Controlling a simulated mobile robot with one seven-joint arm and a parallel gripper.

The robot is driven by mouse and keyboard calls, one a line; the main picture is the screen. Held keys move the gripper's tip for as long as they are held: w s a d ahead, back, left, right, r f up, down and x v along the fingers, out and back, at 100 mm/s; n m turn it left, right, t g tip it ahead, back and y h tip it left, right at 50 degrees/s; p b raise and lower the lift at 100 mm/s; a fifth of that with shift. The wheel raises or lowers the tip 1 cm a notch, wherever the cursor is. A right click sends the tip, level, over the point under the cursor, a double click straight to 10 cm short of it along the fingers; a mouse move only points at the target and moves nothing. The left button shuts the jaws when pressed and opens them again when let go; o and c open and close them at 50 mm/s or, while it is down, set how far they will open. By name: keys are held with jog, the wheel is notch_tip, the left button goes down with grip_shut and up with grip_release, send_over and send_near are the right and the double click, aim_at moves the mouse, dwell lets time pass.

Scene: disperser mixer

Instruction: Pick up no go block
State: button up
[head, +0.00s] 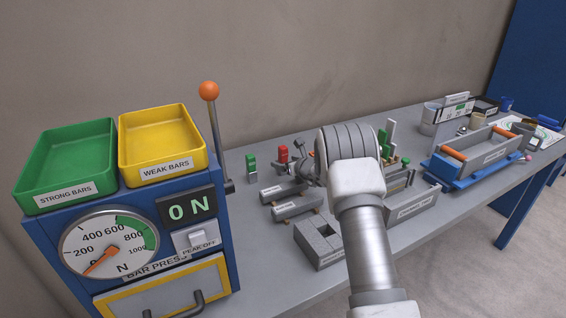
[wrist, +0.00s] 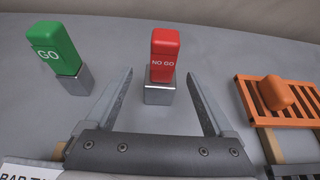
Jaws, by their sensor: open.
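The no go block (wrist: 165,52) is red with white NO GO lettering. It stands upright on a small metal base (wrist: 160,92) in the wrist view. It also shows in the head view (head: 283,154), just left of my arm. My gripper (wrist: 160,98) is open and empty. Its two fingers reach toward the block from either side, with the metal base between or just beyond the fingertips; I cannot tell which. In the head view the fingers are mostly hidden behind my wrist.
A green GO block (wrist: 55,48) on its own metal base stands left of the fingers. An orange slatted piece (wrist: 282,97) lies close on the right. Grey cylinders (head: 297,207) lie on the bench nearer the front. The blue bar press (head: 215,262) stands at the left.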

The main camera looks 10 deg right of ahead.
jog(key=shift+x, duration=1.4)
grip_shut()
